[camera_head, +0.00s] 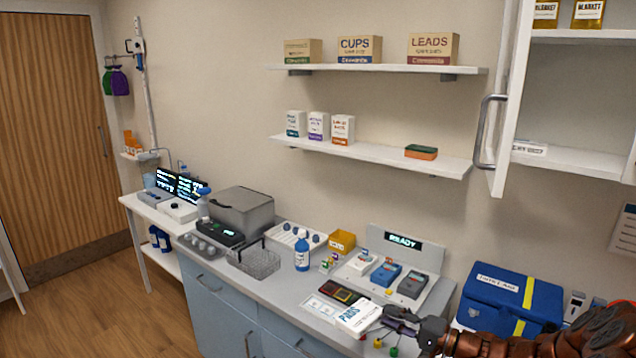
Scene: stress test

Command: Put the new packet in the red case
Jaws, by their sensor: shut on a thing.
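A white packet (358,316) marked "PADS" lies at or just above the front edge of the grey counter, tilted toward me. My gripper (386,322) comes in from the right and is shut on the packet's right side; the fingertips are partly hard to make out. I cannot make out a red case clearly. A small red patch (597,302) shows behind my arm at the right. A blue case (510,297) with a yellow strip and white label stands right of the packet, behind my arm.
A dark tray with coloured squares (341,291) and a white card (325,307) lie left of the packet. A charging stand (398,272) reading "READY" holds several devices behind it. A blue bottle (302,252) stands farther left. An open cabinet door (508,95) hangs above right.

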